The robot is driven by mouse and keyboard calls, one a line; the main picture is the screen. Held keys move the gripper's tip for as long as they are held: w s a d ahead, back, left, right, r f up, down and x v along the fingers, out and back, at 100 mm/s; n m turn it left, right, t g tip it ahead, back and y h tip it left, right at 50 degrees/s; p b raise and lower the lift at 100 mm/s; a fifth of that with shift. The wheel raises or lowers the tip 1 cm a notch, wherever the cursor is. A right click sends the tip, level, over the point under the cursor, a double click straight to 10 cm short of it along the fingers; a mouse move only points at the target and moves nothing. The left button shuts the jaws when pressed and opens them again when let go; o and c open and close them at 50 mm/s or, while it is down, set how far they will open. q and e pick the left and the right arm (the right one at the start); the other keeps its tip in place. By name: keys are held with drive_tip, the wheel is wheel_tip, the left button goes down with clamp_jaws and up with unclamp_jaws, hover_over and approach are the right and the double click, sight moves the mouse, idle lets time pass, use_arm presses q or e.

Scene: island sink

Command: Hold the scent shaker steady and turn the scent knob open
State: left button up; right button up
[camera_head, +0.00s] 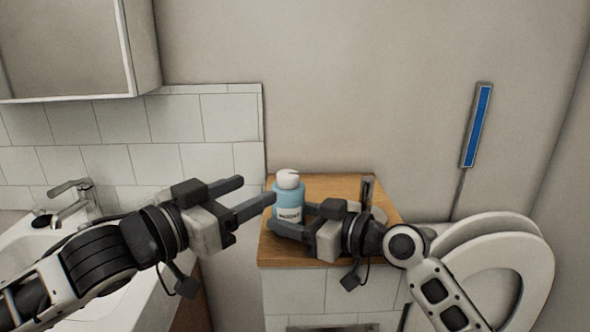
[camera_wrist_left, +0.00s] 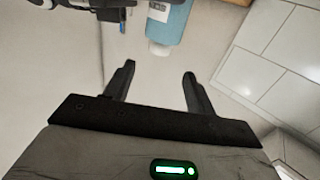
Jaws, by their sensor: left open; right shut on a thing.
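The scent shaker (camera_head: 287,204) is a light blue bottle with a dark-printed label, upright on the wooden counter top. Its white scent knob (camera_head: 288,179) sits on top. My right gripper (camera_head: 279,219) is shut on the shaker's body from the right, low down. My left gripper (camera_head: 257,191) is open and empty, to the left of the shaker, its fingers pointing toward it. In the left wrist view the blue shaker (camera_wrist_left: 170,22) hangs upside down in the picture, and its white knob (camera_wrist_left: 159,48) lies just beyond my open left fingers (camera_wrist_left: 160,72).
The wooden counter top (camera_head: 345,185) stands against the wall. A white sink (camera_head: 30,240) with a metal faucet (camera_head: 72,198) is at the left. A toilet with a raised white seat (camera_head: 505,262) is at the right. A blue panel (camera_head: 476,125) hangs on the wall.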

sight(288, 179)
use_arm(q)
drive_tip(key=x, duration=1.1)
drive_tip(key=shift+d, duration=0.15)
drive_tip(key=c, duration=1)
